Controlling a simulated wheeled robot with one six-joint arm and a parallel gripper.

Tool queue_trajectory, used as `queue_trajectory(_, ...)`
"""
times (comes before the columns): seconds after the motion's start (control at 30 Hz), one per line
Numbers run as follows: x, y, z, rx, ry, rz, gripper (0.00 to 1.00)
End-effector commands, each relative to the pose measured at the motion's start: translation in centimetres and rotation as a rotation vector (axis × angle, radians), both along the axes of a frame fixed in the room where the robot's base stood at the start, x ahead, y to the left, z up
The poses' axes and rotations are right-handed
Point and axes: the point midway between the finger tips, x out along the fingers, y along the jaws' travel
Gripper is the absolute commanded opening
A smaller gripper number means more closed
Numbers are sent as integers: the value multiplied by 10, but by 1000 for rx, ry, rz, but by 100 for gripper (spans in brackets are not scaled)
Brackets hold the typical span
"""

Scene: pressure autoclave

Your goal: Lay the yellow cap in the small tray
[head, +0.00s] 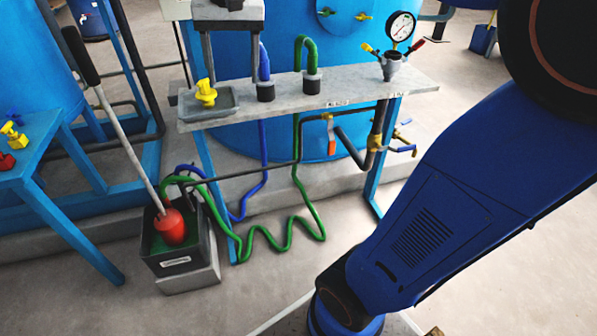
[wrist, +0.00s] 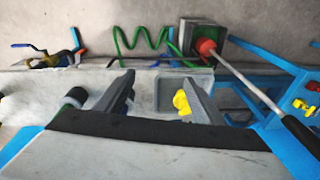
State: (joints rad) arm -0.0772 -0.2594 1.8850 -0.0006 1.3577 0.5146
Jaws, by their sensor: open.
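The yellow cap (head: 206,93) stands in the small grey tray (head: 226,108) at the left end of the bench, off the tray's middle. In the wrist view the cap (wrist: 181,102) shows at the right part of the tray (wrist: 163,103), partly covered by a finger. My gripper (wrist: 157,76) is open, with nothing between its fingers. In the head view the gripper (head: 234,80) hangs over the bench, one finger close behind the cap and the other near the blue hose. Whether that finger touches the cap is unclear.
Blue (head: 265,88) and green (head: 311,82) hose fittings stand right of the tray on the bench (head: 350,88). A pressure gauge (head: 401,27) rises near its right end. A blue table (head: 42,165) is at left.

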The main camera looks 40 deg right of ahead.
Motion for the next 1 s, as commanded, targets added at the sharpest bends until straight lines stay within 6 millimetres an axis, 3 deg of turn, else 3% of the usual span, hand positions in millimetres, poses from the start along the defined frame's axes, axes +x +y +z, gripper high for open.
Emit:
queue_trajectory(0.03, -18, -4, -7, -4, -18, 24, 63)
queue_trajectory(0.2, -67, -14, -38, -24, -78, 121, 63)
queue_trajectory(0.6, -172, -29, -132, -98, -208, 340, 63)
queue_trajectory(0.8, -199, -32, -165, -128, -245, 406, 63)
queue_trajectory(1.0, -205, -32, -174, -137, -256, 423, 63)
